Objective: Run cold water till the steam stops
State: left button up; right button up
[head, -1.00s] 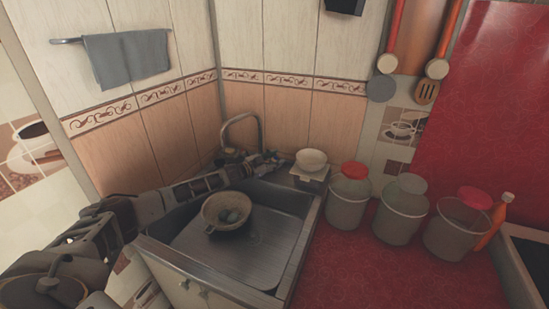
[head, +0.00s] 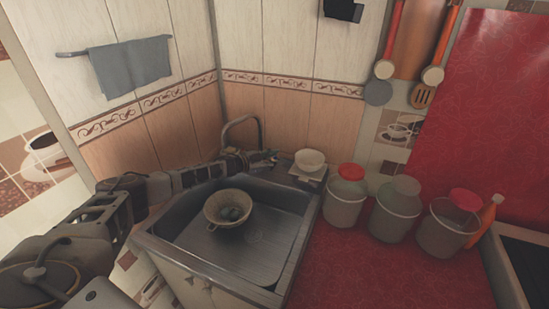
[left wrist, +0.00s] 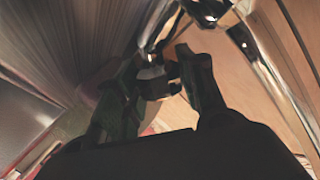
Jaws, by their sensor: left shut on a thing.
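The metal sink (head: 275,235) has a bare, ribbed floor around a beige colander-like bowl (head: 213,222). Several dark grey-green rounded things (head: 231,213) lie in the bowl. The curved tap (head: 241,121) rises at the sink's back corner; its shiny metal also shows in the left wrist view (left wrist: 265,60). My left gripper (head: 266,158) reaches along the back of the sink to the tap's base. In the left wrist view its fingers are shut on a small dark, shiny tap knob (left wrist: 152,82). I make out no water stream or steam. My right gripper is out of view.
A white bowl (head: 310,158) stands at the sink's back right corner. Several lidded containers (head: 345,200) and an orange bottle (head: 485,220) line the back of the red counter (head: 350,275). The counter's front is clear. A grey towel (head: 130,66) hangs on the left wall.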

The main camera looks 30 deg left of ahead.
pick_arm(q)
jog(key=shift+s+d+f, duration=0.1)
jog(key=shift+d+f, duration=0.15)
jog(key=shift+d, duration=0.1)
jog(key=o, duration=0.9)
jog(key=shift+o, duration=0.5)
jog(key=shift+a+r, duration=0.15)
jog(key=shift+a, duration=0.25)
jog(key=shift+s+a+r, duration=0.15)
jog(key=shift+s+a, duration=0.2)
jog(key=shift+s, duration=0.2)
jog(key=v, duration=1)
jog(key=shift+s, duration=0.25)
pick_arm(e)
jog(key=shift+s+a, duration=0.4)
